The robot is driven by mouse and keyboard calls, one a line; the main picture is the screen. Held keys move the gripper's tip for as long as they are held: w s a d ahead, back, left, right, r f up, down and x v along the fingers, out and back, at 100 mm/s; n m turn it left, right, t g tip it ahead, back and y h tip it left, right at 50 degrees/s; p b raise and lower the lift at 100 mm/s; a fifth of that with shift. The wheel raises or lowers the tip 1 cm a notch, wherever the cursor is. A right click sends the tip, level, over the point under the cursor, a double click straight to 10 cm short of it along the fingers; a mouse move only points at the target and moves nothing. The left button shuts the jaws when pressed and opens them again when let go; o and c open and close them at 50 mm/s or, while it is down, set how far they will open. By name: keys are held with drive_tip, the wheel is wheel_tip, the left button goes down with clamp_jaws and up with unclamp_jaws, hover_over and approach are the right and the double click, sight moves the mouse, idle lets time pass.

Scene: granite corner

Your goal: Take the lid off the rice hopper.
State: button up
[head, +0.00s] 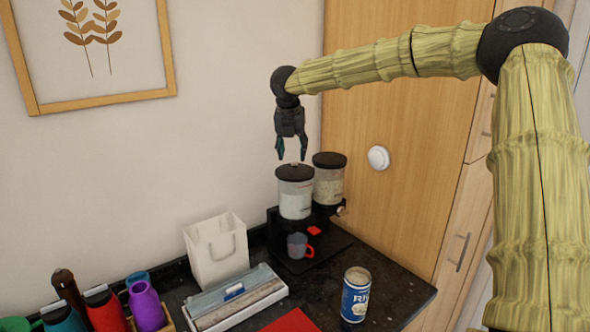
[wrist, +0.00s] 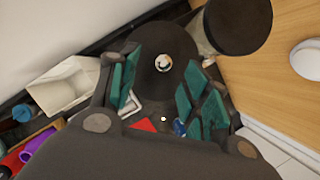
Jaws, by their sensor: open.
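Two clear hoppers with dark round lids stand side by side on a black dispenser stand. The left hopper (head: 295,200) has pale contents, and its lid (head: 294,173) is on; the right hopper (head: 328,187) holds beige contents, and its lid (head: 329,160) is on. I cannot read which is the rice hopper. My gripper (head: 292,157) points down, open and empty, just above the left lid. In the wrist view, that lid (wrist: 150,40) and its small shiny knob (wrist: 163,63) show between the teal finger pads; the right lid (wrist: 238,22) is at the upper right.
A grey cup with a red handle (head: 298,246) is under the left hopper. A wooden panel (head: 400,150) rises behind.

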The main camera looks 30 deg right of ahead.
sight(295, 163)
drive_tip(key=shift+d+f+p, duration=0.4)
drive_tip(key=shift+f+p, duration=0.1)
drive_tip(key=shift+p, duration=0.2)
drive_tip(key=shift+p+x, duration=0.65)
drive_tip(key=shift+x, duration=1.2)
drive_tip(key=shift+s, duration=0.1)
drive_tip(key=c, duration=1.1)
